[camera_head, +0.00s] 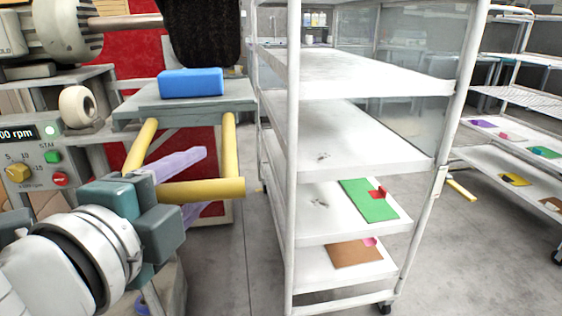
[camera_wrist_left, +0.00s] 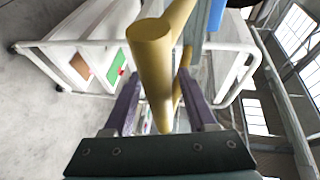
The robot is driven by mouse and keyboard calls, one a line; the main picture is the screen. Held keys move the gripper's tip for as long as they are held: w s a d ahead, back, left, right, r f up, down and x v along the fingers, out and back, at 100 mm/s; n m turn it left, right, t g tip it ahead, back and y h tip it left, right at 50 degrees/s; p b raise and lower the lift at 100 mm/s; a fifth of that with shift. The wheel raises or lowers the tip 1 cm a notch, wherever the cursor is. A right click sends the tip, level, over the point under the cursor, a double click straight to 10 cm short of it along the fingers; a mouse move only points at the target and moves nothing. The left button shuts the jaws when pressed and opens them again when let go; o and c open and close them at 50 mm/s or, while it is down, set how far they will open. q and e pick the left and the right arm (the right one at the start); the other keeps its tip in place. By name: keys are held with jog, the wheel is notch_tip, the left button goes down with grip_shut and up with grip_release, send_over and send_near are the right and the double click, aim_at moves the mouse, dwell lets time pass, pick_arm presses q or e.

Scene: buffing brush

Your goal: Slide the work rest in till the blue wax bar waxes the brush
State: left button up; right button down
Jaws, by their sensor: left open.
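The blue wax bar (camera_head: 190,83) lies on the flat grey-green plate of the work rest (camera_head: 140,117). The black brush (camera_head: 205,30) hangs just above and behind the bar in the head view; I cannot tell whether they touch. A yellow U-shaped handle (camera_head: 222,188) sticks out from the rest towards me. My left gripper (camera_head: 190,183) is open, with its purple fingers on either side of the handle's crossbar. The left wrist view shows the yellow crossbar (camera_wrist_left: 152,75) between the fingers, with no clear grip on it. My right gripper is not in view.
A machine panel with an rpm display (camera_head: 20,133), a green button and a red button stands at the left. A white shelf trolley (camera_head: 345,140) stands close on the right of the rest. Open floor (camera_head: 450,270) lies to its right.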

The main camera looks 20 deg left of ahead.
pick_arm(q)
grip_shut()
dwell(0.3)
dwell(1.1)
